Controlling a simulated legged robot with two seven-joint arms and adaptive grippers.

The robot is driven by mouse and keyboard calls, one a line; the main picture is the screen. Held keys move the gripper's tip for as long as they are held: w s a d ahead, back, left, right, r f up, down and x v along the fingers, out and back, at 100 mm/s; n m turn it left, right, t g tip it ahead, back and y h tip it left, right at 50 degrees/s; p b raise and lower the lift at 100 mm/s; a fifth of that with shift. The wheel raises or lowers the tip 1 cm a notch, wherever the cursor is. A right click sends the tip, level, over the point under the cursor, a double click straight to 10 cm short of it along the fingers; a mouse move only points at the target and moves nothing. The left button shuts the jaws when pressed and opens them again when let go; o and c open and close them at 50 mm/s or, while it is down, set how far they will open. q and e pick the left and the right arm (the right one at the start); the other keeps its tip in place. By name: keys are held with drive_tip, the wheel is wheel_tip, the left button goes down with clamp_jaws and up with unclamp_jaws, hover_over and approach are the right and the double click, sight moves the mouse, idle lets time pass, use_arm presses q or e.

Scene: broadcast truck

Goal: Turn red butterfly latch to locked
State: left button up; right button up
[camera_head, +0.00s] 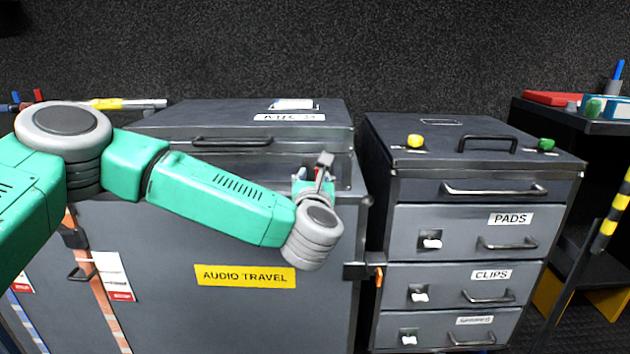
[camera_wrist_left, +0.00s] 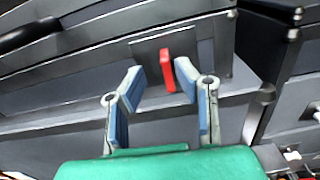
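The red butterfly latch (camera_wrist_left: 167,70) is a small upright red tab on a dark plate on the grey case front, seen in the left wrist view. It leans slightly from vertical there. In the head view it is mostly hidden by my gripper, with only a bit of red showing. My left gripper (camera_head: 315,174) is at the upper right front of the AUDIO TRAVEL case (camera_head: 170,240). In the left wrist view its two blue-padded fingers are apart, one on each side of the latch, with gaps visible. I cannot tell whether the tips reach its depth. My right gripper is not in view.
A drawer cabinet (camera_head: 455,215) with PADS and CLIPS labels stands right of the case, with yellow and green knobs on top. A dark side table (camera_head: 560,118) holds small items at the far right. A case lid handle (camera_head: 245,141) is left of my gripper.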

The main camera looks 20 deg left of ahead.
use_arm(q)
drive_tip(key=shift+w+a, duration=0.1)
drive_tip(key=shift+w, duration=0.65)
drive_tip(key=shift+w+d+r, duration=0.15)
drive_tip(key=shift+d, duration=0.35)
drive_tip(key=shift+a, duration=0.2)
clamp_jaws()
drive_tip(key=shift+a, duration=0.2)
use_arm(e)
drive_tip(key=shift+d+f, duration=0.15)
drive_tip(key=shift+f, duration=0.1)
use_arm(q)
drive_tip(key=shift+d, duration=0.1)
